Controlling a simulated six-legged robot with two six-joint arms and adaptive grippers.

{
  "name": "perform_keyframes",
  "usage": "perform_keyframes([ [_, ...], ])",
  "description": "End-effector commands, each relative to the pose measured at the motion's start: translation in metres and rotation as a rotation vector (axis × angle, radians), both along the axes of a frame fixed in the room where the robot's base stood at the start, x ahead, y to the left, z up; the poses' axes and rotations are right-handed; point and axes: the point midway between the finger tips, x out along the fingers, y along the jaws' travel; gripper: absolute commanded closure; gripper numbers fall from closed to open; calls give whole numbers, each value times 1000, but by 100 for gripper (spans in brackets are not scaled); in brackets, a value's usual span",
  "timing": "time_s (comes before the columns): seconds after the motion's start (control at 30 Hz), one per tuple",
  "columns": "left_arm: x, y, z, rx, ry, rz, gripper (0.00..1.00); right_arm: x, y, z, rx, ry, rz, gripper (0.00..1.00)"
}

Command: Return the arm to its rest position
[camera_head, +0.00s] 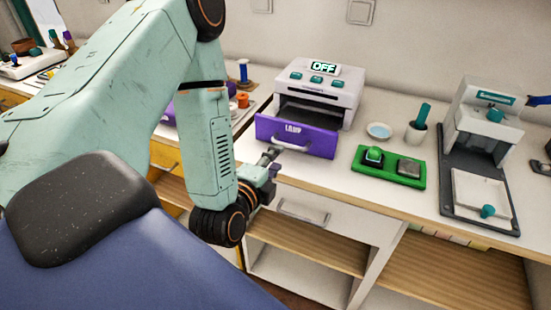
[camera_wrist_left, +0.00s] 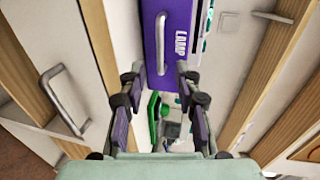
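My left arm (camera_head: 205,125) reaches in from the left in the head view and bends down in front of the counter. My left gripper (camera_head: 270,160) is beside the purple LAMP front (camera_head: 315,141) of the white machine (camera_head: 335,98). In the left wrist view my left gripper (camera_wrist_left: 158,88) is open, its fingers wide apart with nothing held between them. The LAMP front's handle (camera_wrist_left: 161,42) shows beyond the fingertips; I see no grip on it. My right gripper is not in view.
The machine's display (camera_head: 323,68) reads OFF. The counter edge and a white drawer (camera_head: 310,206) lie close to my arm.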

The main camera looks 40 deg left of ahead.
Motion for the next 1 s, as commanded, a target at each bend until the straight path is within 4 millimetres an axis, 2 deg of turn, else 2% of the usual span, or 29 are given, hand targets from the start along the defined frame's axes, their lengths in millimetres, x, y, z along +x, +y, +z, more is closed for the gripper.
perform_keyframes([
  [0.37, 0, 0, 0, -2, 1, 0, 67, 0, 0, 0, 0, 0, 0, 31],
  [0.47, 0, 0, -2, -48, -5, 9, 67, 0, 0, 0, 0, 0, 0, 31],
  [0.53, -1, -2, -7, -138, 3, 23, 67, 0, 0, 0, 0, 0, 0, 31],
  [0.77, -19, -17, -56, -619, 144, 156, 67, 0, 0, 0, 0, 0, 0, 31],
  [0.87, -35, -30, -80, -817, 235, 248, 67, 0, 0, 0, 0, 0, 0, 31],
  [1.0, -68, -49, -116, -1058, 381, 428, 67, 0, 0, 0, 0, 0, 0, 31],
])
